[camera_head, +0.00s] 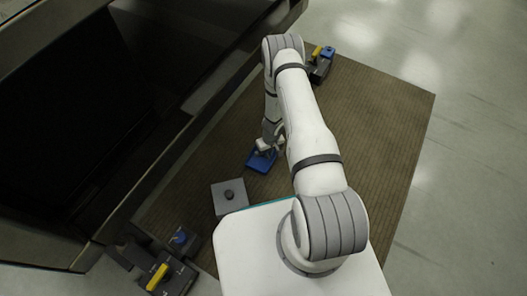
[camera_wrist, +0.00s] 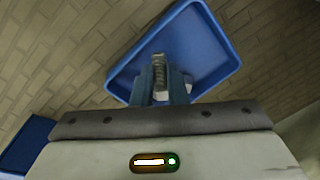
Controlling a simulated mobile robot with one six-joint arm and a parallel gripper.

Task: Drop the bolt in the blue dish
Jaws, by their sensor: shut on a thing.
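The blue dish (camera_head: 262,163) lies on the brown mat, below my gripper (camera_head: 266,147) in the head view. In the wrist view the blue dish (camera_wrist: 205,40) is a shallow, square-edged tray that appears tilted in the picture. My gripper (camera_wrist: 161,84) is shut on the bolt (camera_wrist: 159,70), a small grey ribbed piece held between the fingertips. The bolt shows in front of the dish's floor, apparently above it; its height over the dish is hard to judge. The fingers hide part of the bolt, and in the head view it is too small to make out.
A grey plate with a dark knob (camera_head: 218,203) is near the dish. Boxes with blue and yellow parts (camera_head: 165,278) are at the lower left, and another such group (camera_head: 320,65) is at the far edge. A dark machine (camera_head: 100,110) borders the mat (camera_head: 375,120) on the left.

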